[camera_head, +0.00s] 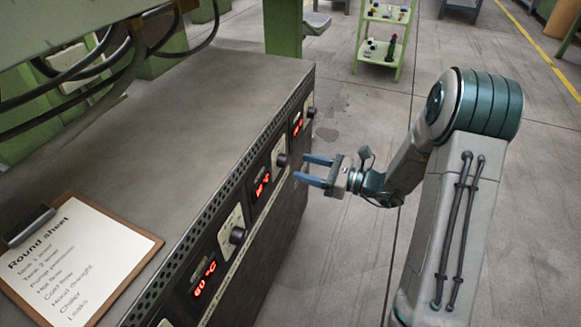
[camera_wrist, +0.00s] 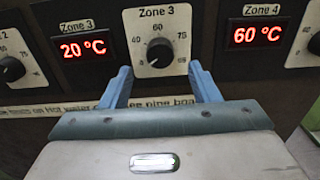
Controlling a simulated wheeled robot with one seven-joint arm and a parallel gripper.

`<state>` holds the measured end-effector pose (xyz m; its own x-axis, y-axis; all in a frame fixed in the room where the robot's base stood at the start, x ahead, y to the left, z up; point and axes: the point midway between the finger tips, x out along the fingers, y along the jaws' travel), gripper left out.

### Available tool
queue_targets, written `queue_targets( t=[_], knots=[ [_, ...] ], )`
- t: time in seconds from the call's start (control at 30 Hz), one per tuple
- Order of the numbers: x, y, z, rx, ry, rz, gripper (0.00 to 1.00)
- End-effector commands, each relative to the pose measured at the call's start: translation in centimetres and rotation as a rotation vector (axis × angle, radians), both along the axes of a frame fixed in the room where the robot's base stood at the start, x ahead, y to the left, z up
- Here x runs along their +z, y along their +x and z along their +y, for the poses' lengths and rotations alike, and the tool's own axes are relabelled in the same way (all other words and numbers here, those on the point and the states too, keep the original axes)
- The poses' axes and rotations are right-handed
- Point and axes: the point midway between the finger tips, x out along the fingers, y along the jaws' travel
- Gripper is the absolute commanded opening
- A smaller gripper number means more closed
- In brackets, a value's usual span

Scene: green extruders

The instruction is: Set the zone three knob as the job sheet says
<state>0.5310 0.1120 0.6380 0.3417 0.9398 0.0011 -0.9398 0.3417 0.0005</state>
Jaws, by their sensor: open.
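The zone 3 knob (camera_wrist: 159,54) is a dark round knob on a white scale plate in the wrist view, under the label "Zone 3". The scale shows numbers including 60; a pale mark on the knob seems to point lower left. The zone 3 display (camera_wrist: 84,46) reads 20 °C. In the head view the knob (camera_head: 282,160) is on the cabinet front, just left of my fingertips. My gripper (camera_head: 301,167) is open and empty, its blue fingers apart and pointed at the panel. In the wrist view the fingers (camera_wrist: 160,70) flank the knob from below; contact is not visible.
A clipboard (camera_head: 143,240) on the cabinet top (camera_head: 170,120) holds a "Round sheet" listing checks; no zone setting is readable on it. The zone 4 display (camera_wrist: 256,35) reads 60 °C. Another knob (camera_head: 237,236) is nearer. A green trolley (camera_head: 384,43) stands behind on open floor.

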Motion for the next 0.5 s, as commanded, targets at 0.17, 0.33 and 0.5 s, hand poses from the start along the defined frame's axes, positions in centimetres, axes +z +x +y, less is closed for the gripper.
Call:
queue_targets(
  t=[0.17, 0.33, 0.5],
  knots=[
    [-0.2, 1.1, 3.0, 0.002, 0.000, -0.001, 0.56],
    [-0.1, 1.6, 4.5, 0.001, 0.000, -0.001, 0.56],
    [0.0, 1.8, 4.9, 0.001, -0.001, -0.001, 0.56]
  ],
)
